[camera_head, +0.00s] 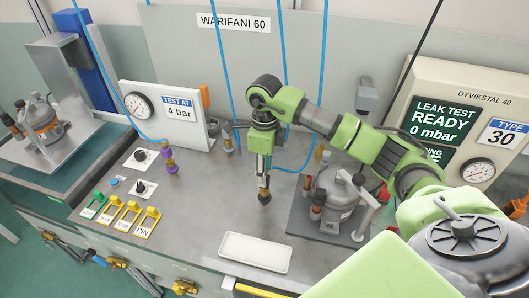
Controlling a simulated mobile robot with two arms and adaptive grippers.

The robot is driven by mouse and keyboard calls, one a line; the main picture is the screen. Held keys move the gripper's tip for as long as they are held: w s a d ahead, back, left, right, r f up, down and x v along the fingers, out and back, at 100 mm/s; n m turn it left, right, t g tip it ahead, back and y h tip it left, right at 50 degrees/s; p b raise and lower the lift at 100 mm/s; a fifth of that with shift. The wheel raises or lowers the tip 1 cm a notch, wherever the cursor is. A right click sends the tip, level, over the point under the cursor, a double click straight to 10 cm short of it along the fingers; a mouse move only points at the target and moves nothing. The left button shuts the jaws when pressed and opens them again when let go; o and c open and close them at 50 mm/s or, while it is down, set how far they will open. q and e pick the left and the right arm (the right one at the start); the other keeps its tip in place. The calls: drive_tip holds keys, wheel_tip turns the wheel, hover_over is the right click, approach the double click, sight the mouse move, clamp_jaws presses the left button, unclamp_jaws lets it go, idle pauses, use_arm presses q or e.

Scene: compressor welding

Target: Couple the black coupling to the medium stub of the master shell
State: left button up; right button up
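My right arm reaches in from the right, and its gripper (264,195) points down over the bench, left of a grey shell (341,194) with copper-coloured stubs. A dark piece with a brownish lower end shows at the gripper's tip. I cannot tell whether this is fingers alone or a held coupling. Another grey shell (41,120) with an orange band and dark-ended stubs stands at the far left. No label shows which is the master shell. A dark, brass-ended fitting (228,143) stands at the back; I cannot tell if it is the black coupling. My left gripper is out of view.
A purple fitting (169,158) on a blue hose stands left of centre. A white tray (255,252) lies at the front edge. Colored labelled tabs (122,214) sit at front left. Blue hoses hang from above. The gauge panel (165,112) and leak test box (455,110) stand behind.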

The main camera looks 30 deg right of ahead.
wheel_tip(320, 180, down, 4)
drive_tip(key=shift+f+p, duration=0.2)
drive_tip(key=shift+p, duration=0.3)
drive_tip(key=shift+f, duration=0.4)
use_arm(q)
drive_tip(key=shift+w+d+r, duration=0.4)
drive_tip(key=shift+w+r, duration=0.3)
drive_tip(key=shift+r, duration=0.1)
use_arm(e)
clamp_jaws()
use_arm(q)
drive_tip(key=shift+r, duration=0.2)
use_arm(e)
drive_tip(key=shift+r, duration=0.45)
